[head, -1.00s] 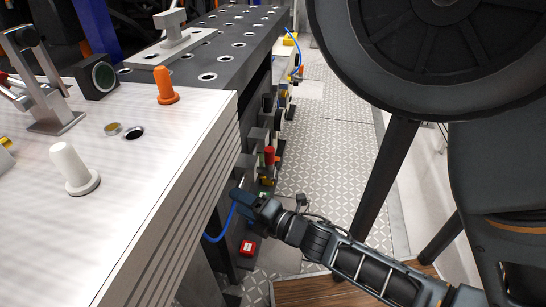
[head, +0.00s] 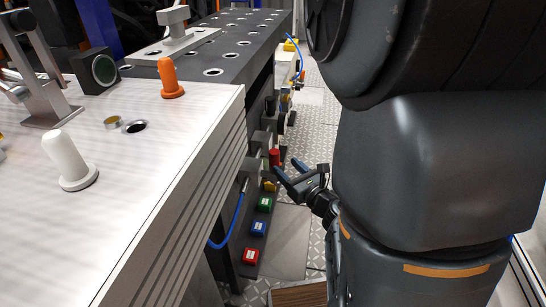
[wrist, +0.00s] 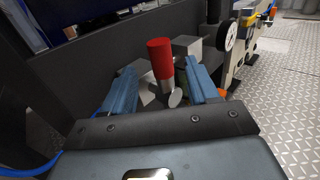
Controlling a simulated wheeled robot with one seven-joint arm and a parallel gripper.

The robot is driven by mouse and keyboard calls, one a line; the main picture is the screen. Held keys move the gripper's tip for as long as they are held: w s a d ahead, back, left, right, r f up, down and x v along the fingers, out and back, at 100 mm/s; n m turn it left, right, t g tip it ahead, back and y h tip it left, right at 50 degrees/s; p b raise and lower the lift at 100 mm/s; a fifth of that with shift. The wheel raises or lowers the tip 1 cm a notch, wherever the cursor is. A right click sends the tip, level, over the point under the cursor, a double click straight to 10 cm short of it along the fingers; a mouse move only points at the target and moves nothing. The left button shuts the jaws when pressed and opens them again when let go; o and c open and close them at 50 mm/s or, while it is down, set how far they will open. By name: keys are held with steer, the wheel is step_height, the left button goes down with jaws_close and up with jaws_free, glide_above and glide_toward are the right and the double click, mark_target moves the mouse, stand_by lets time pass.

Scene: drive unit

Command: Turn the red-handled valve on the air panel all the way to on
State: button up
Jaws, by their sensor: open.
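The red valve handle (wrist: 160,58) stands upright between the two blue fingers of my gripper (wrist: 160,88) in the wrist view, a little beyond them. The fingers are spread apart, and I cannot tell whether either one touches the handle. Its silver stem and grey block sit below and behind it. In the head view the red handle (head: 274,157) shows on the side of the dark bench, with my open gripper (head: 283,172) just to its right and slightly below. The valve's on and off marks cannot be read.
Green, blue and red square blocks (head: 258,228) sit below the valve. A blue hose (head: 232,225) hangs to their left. A round white gauge (wrist: 228,36) stands right of the valve in the wrist view. The patterned floor (wrist: 285,80) beyond is clear.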

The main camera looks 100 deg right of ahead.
mark_target(277, 158)
steer(key=x, duration=0.7)
steer(key=shift+w+d+p, duration=0.2)
steer(key=shift+d+p, duration=0.05)
steer(key=shift+p, duration=0.1)
jaws_close()
